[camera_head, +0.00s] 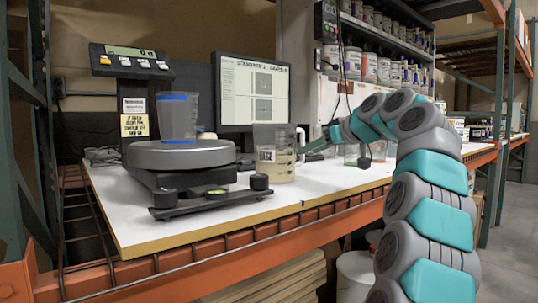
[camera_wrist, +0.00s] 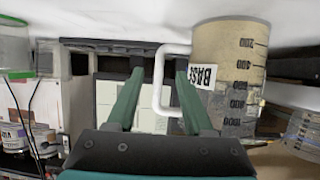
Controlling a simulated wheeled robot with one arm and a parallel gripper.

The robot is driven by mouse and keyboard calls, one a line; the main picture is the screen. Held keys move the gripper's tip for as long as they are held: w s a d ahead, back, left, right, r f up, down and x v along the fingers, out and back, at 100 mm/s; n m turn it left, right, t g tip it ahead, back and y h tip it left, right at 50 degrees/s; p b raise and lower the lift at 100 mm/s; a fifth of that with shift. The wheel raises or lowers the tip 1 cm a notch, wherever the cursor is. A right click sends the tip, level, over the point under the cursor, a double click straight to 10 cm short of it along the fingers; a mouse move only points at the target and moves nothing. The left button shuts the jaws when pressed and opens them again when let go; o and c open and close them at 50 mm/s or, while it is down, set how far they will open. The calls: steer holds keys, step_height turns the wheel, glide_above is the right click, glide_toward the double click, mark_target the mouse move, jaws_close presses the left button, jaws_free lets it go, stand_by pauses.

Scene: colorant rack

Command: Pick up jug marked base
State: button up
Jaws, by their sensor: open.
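The jug marked BASE (camera_head: 274,165) is a clear measuring jug with beige contents and a white handle, upright on the white bench right of the scale. In the wrist view the jug (camera_wrist: 238,65) appears upside down, its BASE label and printed scale readable. My gripper (camera_wrist: 159,72) is open, with one green finger on each side of the white handle (camera_wrist: 159,97). No firm contact with the handle is visible. In the head view my gripper (camera_head: 315,146) reaches the handle side from the right; its far finger is hard to make out.
A scale (camera_head: 180,154) holding a blue-rimmed cup (camera_head: 178,117) stands left of the jug. A monitor (camera_head: 252,92) stands behind. Glass containers (camera_head: 352,153) stand right of my gripper. Shelves of cans (camera_head: 375,68) are at the back right. The bench front is mostly clear.

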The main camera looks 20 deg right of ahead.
steer(key=shift+r+p+x, duration=0.15)
steer(key=shift+p+x, duration=0.1)
steer(key=shift+x, duration=1.7)
steer(key=shift+r+p+x, duration=0.15)
steer(key=shift+p+x, duration=0.05)
steer(key=shift+x, duration=1.8)
steer(key=shift+w, duration=0.15)
jaws_close()
